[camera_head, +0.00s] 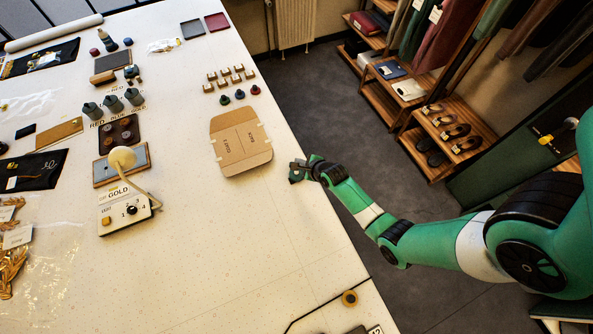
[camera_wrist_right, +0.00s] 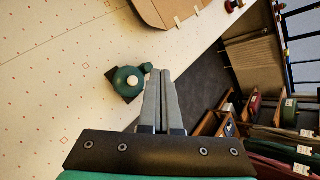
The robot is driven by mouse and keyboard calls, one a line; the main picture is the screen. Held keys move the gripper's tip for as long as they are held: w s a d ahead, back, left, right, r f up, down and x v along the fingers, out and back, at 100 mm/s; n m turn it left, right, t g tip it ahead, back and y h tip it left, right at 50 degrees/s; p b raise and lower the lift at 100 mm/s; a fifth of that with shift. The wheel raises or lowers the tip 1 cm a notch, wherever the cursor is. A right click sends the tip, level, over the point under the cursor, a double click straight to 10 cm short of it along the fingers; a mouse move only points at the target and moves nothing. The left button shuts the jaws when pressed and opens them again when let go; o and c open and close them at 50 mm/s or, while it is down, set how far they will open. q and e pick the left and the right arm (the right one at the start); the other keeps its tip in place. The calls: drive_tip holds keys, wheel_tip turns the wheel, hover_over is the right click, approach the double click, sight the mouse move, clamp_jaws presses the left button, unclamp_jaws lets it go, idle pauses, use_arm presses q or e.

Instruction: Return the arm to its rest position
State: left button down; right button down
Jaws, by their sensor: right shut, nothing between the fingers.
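My right arm (camera_head: 420,245) is green with black joints and white bands, and it reaches in from the right over the table's edge. My right gripper (camera_head: 305,168) is at the right edge of the table, just right of the brown cardboard piece (camera_head: 240,142). In the wrist view its grey fingers (camera_wrist_right: 161,84) are together with nothing between them. Just left of the fingers in that view is a round green thing with a white centre (camera_wrist_right: 130,82) on a dark base. Whether it touches the fingers is unclear. My left gripper is not in view.
The white table (camera_head: 240,240) is bare at its front middle. A control box marked GOLD (camera_head: 125,215), small blocks (camera_head: 229,77) and trays (camera_head: 193,29) stand on its left and back. Shelves (camera_head: 445,130) stand right.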

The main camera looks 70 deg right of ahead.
idle(0.6)
drive_tip(key=w+a+r+n+t+p, duration=0.1)
drive_tip(key=w+a+r+t, duration=0.15)
drive_tip(key=w+r, duration=0.6)
drive_tip(key=w+a+r+n+t+p, duration=0.1)
drive_tip(key=w+a+r+n+t, duration=0.15)
drive_tip(key=w+r, duration=0.6)
drive_tip(key=w+a+r+n+t+y, duration=0.15)
drive_tip(key=a+r, duration=0.25)
drive_tip(key=r, duration=0.5)
drive_tip(key=w+a+r+n+t, duration=0.2)
drive_tip(key=a+r, duration=0.1)
drive_tip(key=r, duration=0.7)
drive_tip(key=w+a+r+n+t+y, duration=0.15)
drive_tip(key=a+r, duration=0.25)
drive_tip(key=r, duration=0.5)
drive_tip(key=s+a+r+n+t+y+p, duration=0.1)
drive_tip(key=s+a+r+n+t, duration=0.25)
drive_tip(key=r, duration=0.65)
drive_tip(key=s+a+r+n+t+y+p, duration=0.15)
drive_tip(key=a+r+n, duration=0.25)
drive_tip(key=r, duration=0.6)
drive_tip(key=s+a+r+n+t+y, duration=0.1)
drive_tip(key=s+r+n+t, duration=0.3)
drive_tip(key=s+r+n, duration=0.9)
drive_tip(key=shift+s+a+n+t+b, duration=0.35)
drive_tip(key=shift+s+a+n, duration=0.4)
drive_tip(key=shift+n, duration=1.75)
